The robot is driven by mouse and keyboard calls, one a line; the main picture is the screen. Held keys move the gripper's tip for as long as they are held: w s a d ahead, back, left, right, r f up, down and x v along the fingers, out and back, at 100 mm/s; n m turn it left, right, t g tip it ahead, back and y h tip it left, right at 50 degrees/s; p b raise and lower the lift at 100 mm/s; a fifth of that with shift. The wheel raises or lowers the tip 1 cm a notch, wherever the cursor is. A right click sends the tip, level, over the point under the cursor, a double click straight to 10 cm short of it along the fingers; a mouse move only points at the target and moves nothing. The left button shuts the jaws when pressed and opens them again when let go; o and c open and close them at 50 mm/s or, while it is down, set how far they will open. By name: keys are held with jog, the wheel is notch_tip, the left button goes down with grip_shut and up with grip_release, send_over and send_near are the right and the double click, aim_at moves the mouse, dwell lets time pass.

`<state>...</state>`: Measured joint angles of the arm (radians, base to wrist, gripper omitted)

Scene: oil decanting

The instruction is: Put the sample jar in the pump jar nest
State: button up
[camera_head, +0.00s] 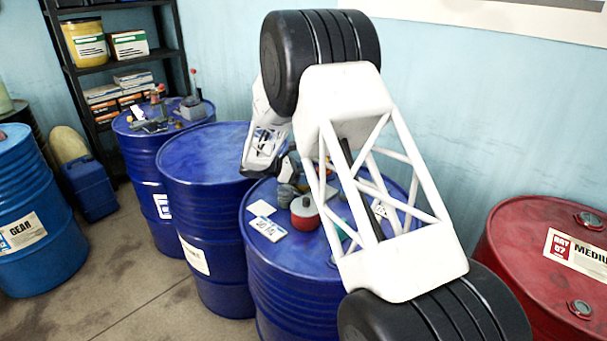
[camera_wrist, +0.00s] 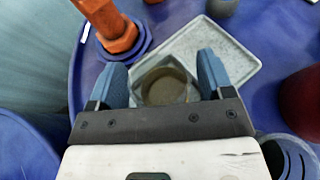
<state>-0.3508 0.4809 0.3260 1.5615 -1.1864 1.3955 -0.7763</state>
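In the wrist view, my gripper (camera_wrist: 162,72) has its two blue fingers wide apart. A round vessel with a pale rim and a brown inside (camera_wrist: 166,86), possibly the sample jar, lies between and beyond the fingers. No clear contact with either finger shows. It sits at the near corner of a pale grey square tray (camera_wrist: 235,62) on a blue drum top. I cannot tell which part is the pump jar nest. In the head view, my gripper (camera_head: 283,168) is low over the blue drums, partly hidden by my arm.
An orange fitting on a blue base (camera_wrist: 118,32) stands left of the tray. A grey cup (camera_wrist: 222,6) is beyond it, a dark red object (camera_wrist: 303,105) at right, and a slotted grey-blue holder (camera_wrist: 288,155) at lower right. White cards (camera_head: 268,228) and a red container (camera_head: 305,213) lie on the drum.

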jog(key=shift+o, duration=0.4)
jog(key=shift+r, duration=0.15)
jog(key=shift+a+r, duration=0.1)
jog(key=shift+a, duration=0.05)
jog(key=v, duration=1.1)
jog(key=shift+a, duration=0.3)
jog(key=shift+s, duration=0.1)
jog(key=shift+d+r, duration=0.1)
jog(key=shift+r, duration=0.05)
